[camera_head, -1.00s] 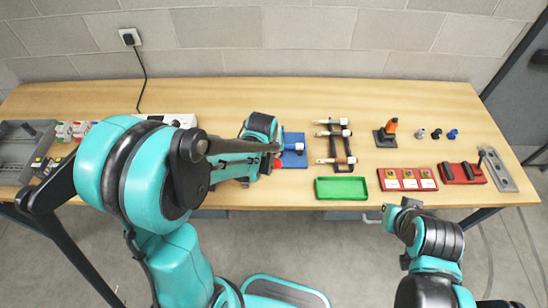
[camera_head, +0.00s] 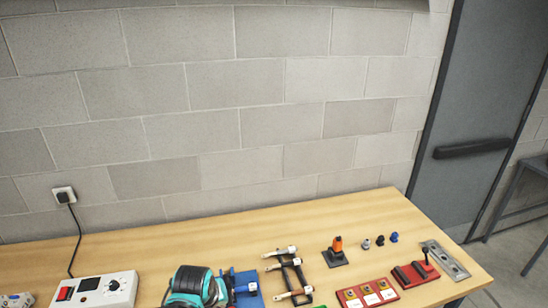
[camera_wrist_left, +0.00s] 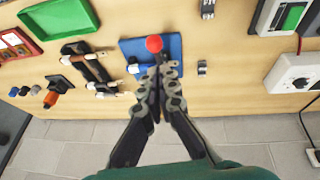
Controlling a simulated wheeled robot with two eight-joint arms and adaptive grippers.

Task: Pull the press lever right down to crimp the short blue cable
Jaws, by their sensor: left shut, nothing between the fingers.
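The blue press (camera_head: 243,284) stands on the bench, partly hidden behind my left arm in the head view. In the left wrist view, its blue base (camera_wrist_left: 174,46) lies under the press lever's red ball knob (camera_wrist_left: 154,43). My left gripper (camera_wrist_left: 160,72) is shut and empty, with its fingertips just below the knob in the picture. I cannot tell whether they touch the lever. A white cable end (camera_wrist_left: 134,68) shows at the edge of the press; the rest of the cable is hidden. My right gripper is out of view.
A rack with white-ended cables (camera_head: 289,272) stands right of the press. A green tray (camera_wrist_left: 60,23) lies near it. A white control box (camera_head: 96,291) is to the left.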

